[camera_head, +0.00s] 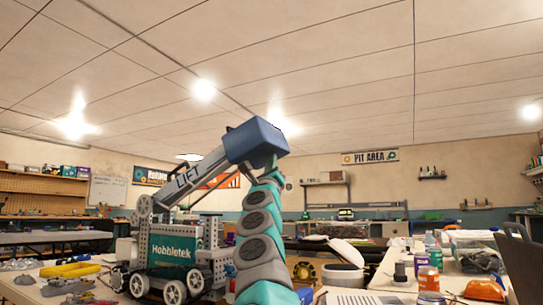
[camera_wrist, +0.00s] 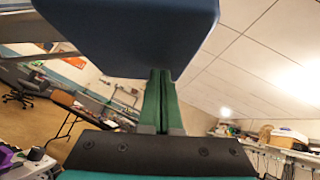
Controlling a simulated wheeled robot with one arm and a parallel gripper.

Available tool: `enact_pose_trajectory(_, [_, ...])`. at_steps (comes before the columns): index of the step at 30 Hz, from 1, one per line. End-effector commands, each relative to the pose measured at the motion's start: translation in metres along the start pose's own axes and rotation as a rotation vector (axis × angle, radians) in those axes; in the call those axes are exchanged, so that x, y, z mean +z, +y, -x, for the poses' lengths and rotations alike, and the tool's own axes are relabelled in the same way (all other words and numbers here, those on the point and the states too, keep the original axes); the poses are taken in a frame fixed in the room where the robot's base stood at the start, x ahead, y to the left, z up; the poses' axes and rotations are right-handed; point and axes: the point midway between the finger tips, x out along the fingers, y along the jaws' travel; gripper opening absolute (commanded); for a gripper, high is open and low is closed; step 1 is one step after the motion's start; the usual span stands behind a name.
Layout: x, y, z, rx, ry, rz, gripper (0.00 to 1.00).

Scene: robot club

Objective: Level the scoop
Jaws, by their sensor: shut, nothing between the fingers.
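The scoop (camera_head: 255,142) is a dark blue box at the raised end of the grey arm marked LIFT (camera_head: 203,168). It sits tilted in the head view. The arm rises up and to the right from a small wheeled robot (camera_head: 172,253) labelled Hobbletek on the table. My gripper (camera_head: 271,164) is at the scoop's lower right side, its tips partly hidden. In the wrist view, my green fingers (camera_wrist: 160,88) are together and empty, their tips at the edge of the scoop (camera_wrist: 130,28), which fills the upper part. I cannot tell whether they touch it.
A yellow tray (camera_head: 70,270) and loose parts lie on the table at left. Bottles, an orange can (camera_head: 428,278) and an orange hard hat (camera_head: 484,290) crowd the right table. The space above the scoop is clear.

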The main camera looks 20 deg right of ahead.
Motion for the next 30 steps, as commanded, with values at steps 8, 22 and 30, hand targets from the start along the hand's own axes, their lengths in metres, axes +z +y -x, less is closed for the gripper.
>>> enact_pose_trajectory(8, [0.001,0.001,-0.001,0.0,0.0,0.001,0.0])
enact_pose_trajectory(22, [0.016,-0.009,-0.015,-0.001,0.0,0.001,0.0])
enact_pose_trajectory(30, [0.016,-0.009,-0.014,-0.002,-0.002,0.0,0.0])
